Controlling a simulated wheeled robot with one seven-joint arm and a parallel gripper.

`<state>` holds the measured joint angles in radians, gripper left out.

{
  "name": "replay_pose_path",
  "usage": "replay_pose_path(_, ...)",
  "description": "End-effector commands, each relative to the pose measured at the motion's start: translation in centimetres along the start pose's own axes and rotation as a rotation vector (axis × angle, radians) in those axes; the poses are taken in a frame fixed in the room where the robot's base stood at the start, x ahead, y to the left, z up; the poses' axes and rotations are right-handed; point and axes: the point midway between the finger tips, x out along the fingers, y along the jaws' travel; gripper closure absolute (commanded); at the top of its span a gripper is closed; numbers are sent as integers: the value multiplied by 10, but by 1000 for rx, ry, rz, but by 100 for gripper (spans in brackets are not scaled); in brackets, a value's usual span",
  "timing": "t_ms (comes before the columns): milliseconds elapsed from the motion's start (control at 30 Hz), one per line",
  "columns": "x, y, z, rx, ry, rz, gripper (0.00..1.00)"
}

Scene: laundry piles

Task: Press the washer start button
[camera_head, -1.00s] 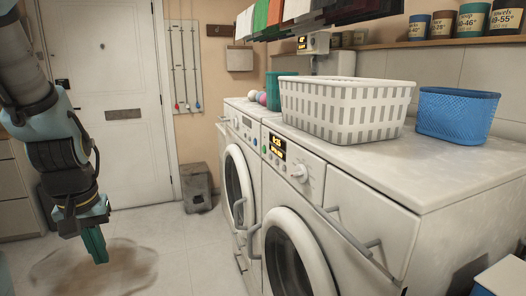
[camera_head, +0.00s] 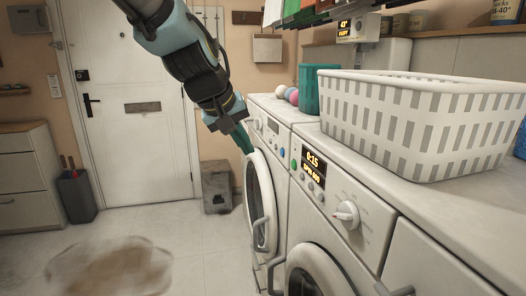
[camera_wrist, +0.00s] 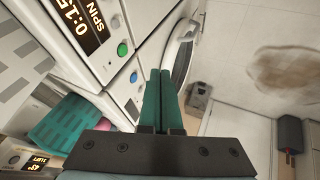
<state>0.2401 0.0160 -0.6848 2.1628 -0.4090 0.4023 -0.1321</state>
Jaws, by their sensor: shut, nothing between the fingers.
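The near washer (camera_head: 378,226) has a lit display (camera_head: 313,168) reading 0:15 and SPIN 800, and a white dial (camera_head: 346,214). A round green button (camera_head: 293,164) is at the left end of its panel. The green button (camera_wrist: 122,49) also shows in the wrist view. A blue button (camera_wrist: 133,77) is on the far washer (camera_head: 262,150), just across the seam. No button label is readable. My gripper (camera_head: 245,142) is shut and empty, pointing down in front of the far washer's upper front. Its green fingers (camera_wrist: 160,100) are apart from both buttons in the wrist view.
A white basket (camera_head: 425,125) and a teal container (camera_head: 308,92) stand on the washers. Door handles (camera_head: 268,232) stick out from the fronts. A grey bin (camera_head: 216,186) stands by the back wall. The floor at left is open, with a brown patch (camera_head: 110,270).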

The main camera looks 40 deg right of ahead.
Motion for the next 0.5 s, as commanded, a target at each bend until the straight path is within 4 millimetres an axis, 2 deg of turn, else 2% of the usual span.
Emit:
replay_pose_path(33, -1, 15, 1, 8, 0, 21, 100)
replay_pose_path(133, -2, 30, 3, 14, 0, 44, 100)
replay_pose_path(500, -1, 31, 3, 15, -1, 45, 100)
